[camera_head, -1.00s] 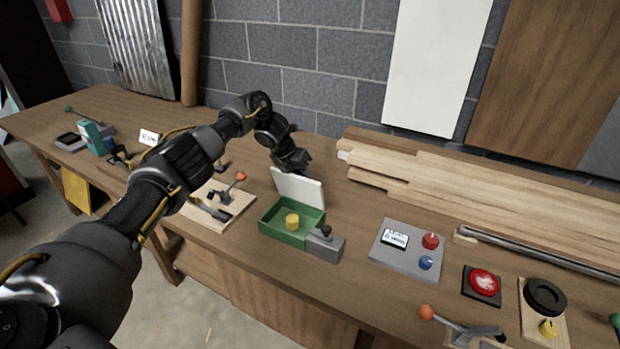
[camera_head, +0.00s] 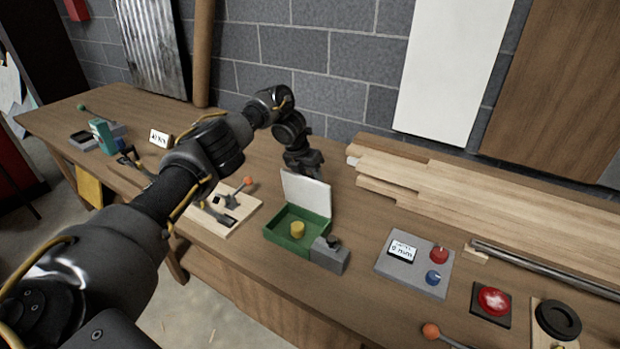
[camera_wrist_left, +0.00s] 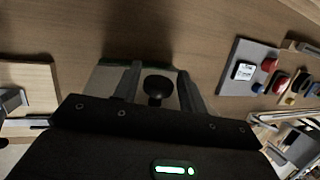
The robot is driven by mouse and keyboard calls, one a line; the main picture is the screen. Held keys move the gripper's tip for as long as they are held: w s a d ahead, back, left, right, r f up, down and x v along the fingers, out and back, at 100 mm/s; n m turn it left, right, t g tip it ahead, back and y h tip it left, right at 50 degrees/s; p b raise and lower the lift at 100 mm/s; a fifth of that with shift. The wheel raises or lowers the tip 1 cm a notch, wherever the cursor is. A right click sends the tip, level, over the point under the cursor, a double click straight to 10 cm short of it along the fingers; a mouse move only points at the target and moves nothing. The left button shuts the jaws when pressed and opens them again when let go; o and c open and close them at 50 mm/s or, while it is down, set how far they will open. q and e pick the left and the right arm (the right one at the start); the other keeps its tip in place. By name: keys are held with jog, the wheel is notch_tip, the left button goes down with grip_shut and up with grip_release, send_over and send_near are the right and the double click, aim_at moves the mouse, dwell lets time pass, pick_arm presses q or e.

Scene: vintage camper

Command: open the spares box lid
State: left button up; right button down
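The spares box (camera_head: 287,247) is an open green tray on the bench with a yellow cylinder (camera_head: 297,230) inside. Its pale lid (camera_head: 306,191) stands raised, nearly upright, at the back edge. A grey block with a dark knob (camera_head: 330,254) adjoins the box's right side. My left gripper (camera_head: 303,160) is just behind the lid's top, its fingertips partly hidden. In the left wrist view the fingers (camera_wrist_left: 158,68) are apart, with a dark round knob (camera_wrist_left: 156,88) between them and gaps on both sides. The pale lid (camera_wrist_left: 106,80) shows behind the fingers. My right gripper is not in view.
A board with an orange-tipped lever (camera_head: 238,205) lies left of the box. A grey panel with red and blue knobs (camera_head: 412,265) and a red button (camera_head: 492,301) are to the right. Stacked planks (camera_head: 440,185) lie behind. Bare bench lies in front of the box.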

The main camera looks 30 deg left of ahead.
pick_arm(q)
jog(key=shift+o, duration=0.7)
jog(key=v, duration=1)
jog(key=shift+r+p, duration=0.35)
jog(key=shift+p, duration=0.1)
jog(key=shift+a, duration=0.15)
